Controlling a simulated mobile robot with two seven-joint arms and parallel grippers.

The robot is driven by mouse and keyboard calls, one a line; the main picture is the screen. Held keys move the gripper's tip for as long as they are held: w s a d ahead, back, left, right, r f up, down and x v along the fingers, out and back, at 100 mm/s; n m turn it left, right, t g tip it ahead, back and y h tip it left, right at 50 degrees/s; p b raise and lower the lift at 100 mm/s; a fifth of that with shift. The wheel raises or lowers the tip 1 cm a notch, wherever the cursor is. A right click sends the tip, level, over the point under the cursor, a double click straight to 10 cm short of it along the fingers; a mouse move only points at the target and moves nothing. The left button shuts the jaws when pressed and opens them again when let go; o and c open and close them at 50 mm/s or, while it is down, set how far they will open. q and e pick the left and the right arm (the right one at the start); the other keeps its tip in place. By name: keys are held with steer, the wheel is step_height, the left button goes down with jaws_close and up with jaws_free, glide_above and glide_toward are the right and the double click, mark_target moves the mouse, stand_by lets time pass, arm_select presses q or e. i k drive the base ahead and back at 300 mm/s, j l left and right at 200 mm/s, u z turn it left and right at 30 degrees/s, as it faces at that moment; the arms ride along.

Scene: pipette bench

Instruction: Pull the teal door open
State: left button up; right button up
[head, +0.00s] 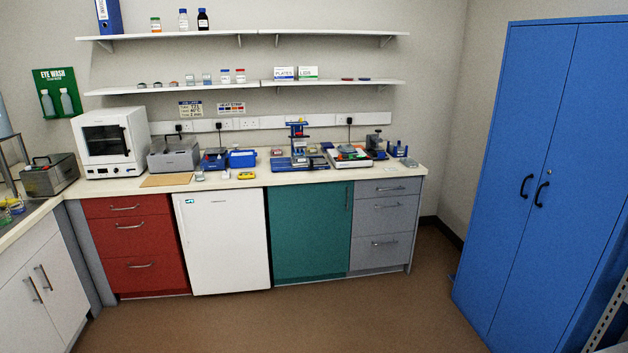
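The teal door (309,234) is the front of a cupboard under the bench, between the white fridge-like unit and the grey drawers. It looks shut, flush with the fronts beside it.
A white under-bench unit (224,242) stands left of the door and grey drawers (384,227) stand right. A tall blue cabinet (545,180) fills the right side. The brown floor (300,320) before the door is clear. Lab equipment crowds the worktop (290,177).

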mark_target(311, 222)
steer(key=i, duration=3.25)
steer(key=i+j, duration=0.1)
steer(key=i, duration=0.4)
steer(key=i+j+u, duration=0.1)
steer(key=i, duration=0.45)
